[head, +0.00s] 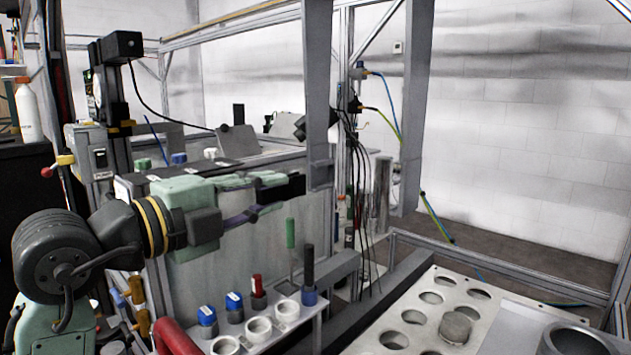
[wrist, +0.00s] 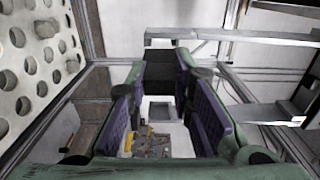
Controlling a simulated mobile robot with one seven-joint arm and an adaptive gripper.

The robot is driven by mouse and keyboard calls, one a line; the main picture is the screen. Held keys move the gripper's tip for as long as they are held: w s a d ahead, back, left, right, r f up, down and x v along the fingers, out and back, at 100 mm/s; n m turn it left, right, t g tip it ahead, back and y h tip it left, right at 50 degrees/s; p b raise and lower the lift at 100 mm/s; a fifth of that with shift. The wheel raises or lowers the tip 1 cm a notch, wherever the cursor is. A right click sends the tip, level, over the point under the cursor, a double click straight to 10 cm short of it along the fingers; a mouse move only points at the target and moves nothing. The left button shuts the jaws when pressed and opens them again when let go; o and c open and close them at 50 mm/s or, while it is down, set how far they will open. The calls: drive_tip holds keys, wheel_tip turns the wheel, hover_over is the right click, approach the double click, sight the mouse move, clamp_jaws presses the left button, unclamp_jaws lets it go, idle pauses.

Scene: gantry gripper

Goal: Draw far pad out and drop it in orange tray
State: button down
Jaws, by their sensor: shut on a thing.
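My gripper (head: 268,196) reaches in from the left in the head view, green with purple finger linings. It is shut on a black pad (head: 293,187). The pad is at the lower end of the nearer grey gantry jaw (head: 318,120); I cannot tell whether it is still seated there. In the wrist view the dark pad (wrist: 161,72) lies between the tips of my gripper (wrist: 160,66), close to the end of a grey jaw bar (wrist: 235,36). A second grey jaw (head: 417,100) hangs farther right, its lower end bare. No orange tray shows in either view.
A rack with white cups (head: 259,328) and upright tools stands below my gripper. A perforated plate (head: 405,317) lies at lower right. Black cables (head: 352,150) hang behind the jaws. The space between the two jaws is mostly open.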

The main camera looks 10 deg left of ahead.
drive_tip(key=b+v, duration=0.1)
drive_tip(key=v, duration=0.6)
drive_tip(key=shift+s+a, duration=0.2)
drive_tip(key=shift+s, duration=0.15)
